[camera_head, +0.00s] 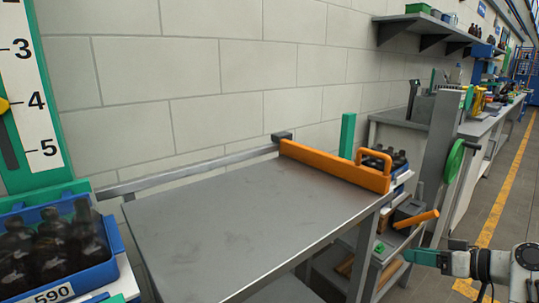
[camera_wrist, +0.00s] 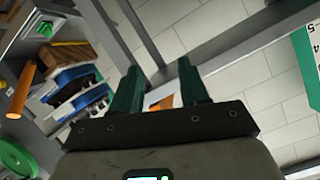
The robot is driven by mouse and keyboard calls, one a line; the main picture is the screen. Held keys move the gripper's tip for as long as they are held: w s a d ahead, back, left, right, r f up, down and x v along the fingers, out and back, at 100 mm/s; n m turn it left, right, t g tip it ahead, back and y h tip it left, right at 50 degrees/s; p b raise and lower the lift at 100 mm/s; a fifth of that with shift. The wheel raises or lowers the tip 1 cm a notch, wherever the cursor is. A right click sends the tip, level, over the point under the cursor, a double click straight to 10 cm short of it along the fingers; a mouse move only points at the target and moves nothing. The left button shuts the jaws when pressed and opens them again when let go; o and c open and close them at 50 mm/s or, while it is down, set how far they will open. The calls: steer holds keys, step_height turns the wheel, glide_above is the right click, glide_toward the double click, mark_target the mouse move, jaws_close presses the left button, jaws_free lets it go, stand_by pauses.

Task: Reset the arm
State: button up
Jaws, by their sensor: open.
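My gripper (camera_wrist: 161,100) shows in the wrist view with its two green fingers apart and nothing between them. In the head view my gripper (camera_head: 424,257) is at the lower right, beside and to the right of the grey table (camera_head: 230,222), and clear of it. My arm comes in from the right edge. The table top is bare. Dark bottles (camera_head: 50,250) stand in a blue crate (camera_head: 98,276) at the lower left, and more dark bottles (camera_head: 398,158) stand beyond the table's right end.
An orange rail (camera_head: 335,166) with a handle lies along the table's right end. A shelf cart (camera_head: 390,250) with an orange handle stands right of the table, near my gripper. A green hose reel (camera_head: 453,160) hangs on a grey post. The floor at right is open.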

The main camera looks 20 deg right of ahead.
steer(key=s+a+f+g+h, duration=0.1)
steer(key=s+a+f+g, duration=0.15)
steer(key=a+f, duration=0.4)
steer(key=s+a+f+g, duration=0.2)
steer(key=s+a+f, duration=0.1)
steer(key=a+f, duration=0.35)
steer(key=s+a+f+g+h, duration=0.1)
steer(key=s+a+f+g, duration=0.1)
steer(key=s+a+f, duration=0.4)
steer(key=s+a+f+g+h, duration=0.1)
steer(key=s+a+f+g, duration=0.25)
steer(key=s, duration=0.35)
steer(key=s+a+f+g+h, duration=0.1)
steer(key=s+h, duration=0.1)
steer(key=s, duration=0.8)
step_height(320, 180, up, 15)
steer(key=p, duration=1.5)
steer(key=shift+s+g+h, duration=0.15)
steer(key=shift+g+h, duration=0.15)
steer(key=shift+f, duration=0.1)
